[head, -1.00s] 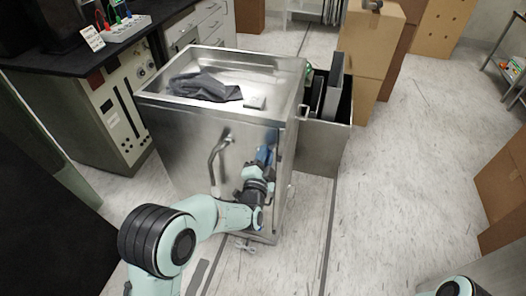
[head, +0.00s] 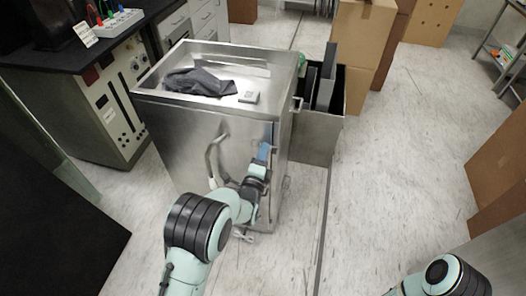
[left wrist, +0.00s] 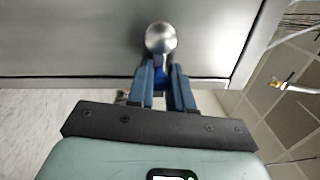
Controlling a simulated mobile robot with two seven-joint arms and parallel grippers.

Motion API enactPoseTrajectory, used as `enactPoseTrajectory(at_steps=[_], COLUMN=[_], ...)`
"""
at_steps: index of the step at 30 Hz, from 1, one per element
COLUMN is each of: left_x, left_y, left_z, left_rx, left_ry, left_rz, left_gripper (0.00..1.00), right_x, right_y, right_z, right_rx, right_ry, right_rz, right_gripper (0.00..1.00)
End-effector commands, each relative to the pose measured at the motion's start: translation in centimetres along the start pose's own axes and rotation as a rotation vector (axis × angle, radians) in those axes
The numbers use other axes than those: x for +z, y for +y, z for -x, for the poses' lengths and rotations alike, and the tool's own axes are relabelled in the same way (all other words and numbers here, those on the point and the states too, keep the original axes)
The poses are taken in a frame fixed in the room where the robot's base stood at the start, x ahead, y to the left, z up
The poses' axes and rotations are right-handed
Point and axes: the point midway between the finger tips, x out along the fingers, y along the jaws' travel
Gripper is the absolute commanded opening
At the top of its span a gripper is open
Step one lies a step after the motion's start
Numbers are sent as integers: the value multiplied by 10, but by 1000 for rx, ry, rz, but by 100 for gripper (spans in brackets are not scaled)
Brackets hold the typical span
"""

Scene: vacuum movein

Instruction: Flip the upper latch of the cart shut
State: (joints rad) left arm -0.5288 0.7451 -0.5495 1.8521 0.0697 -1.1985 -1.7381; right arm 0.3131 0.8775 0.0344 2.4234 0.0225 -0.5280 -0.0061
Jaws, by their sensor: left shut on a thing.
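The steel cart (head: 170,125) stands in the middle of the head view, with a curved handle (head: 211,160) on its front. My left gripper (head: 264,152) is at the right part of that front, near the door edge. In the left wrist view, my left gripper (left wrist: 162,75) has its blue fingers close together on a latch with a round metal knob (left wrist: 161,38). The knob sticks out just beyond the fingertips, against the steel face. The fingers hide the rest of the latch, and I cannot tell its exact angle. My right gripper is outside the views.
A dark cloth (head: 200,82) and a small pale box (head: 248,97) lie on the cart top. A steel bin (head: 318,138) stands at the cart's right. Cardboard boxes (head: 362,30) are behind. The floor (head: 400,150) to the right is clear.

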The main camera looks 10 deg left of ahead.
Motion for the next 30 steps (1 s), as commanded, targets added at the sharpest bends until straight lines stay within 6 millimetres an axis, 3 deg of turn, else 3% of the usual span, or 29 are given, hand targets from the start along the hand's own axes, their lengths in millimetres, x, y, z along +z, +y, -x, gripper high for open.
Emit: enactPoseTrajectory(at_steps=[18, 19, 21, 30], left_x=[6, 6, 5, 2], left_y=[-4, -4, -4, -1], left_z=[-2, -2, -2, 1], left_rx=[-18, -18, -16, -8], left_ry=[-11, -11, -10, -2], left_rz=[-46, -46, -45, -42], left_gripper=[0, 31, 45, 45], right_x=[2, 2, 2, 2], right_y=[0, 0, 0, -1], right_z=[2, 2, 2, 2], right_rx=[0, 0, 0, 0], right_ry=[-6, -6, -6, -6], right_rz=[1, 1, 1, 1], right_gripper=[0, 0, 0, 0])
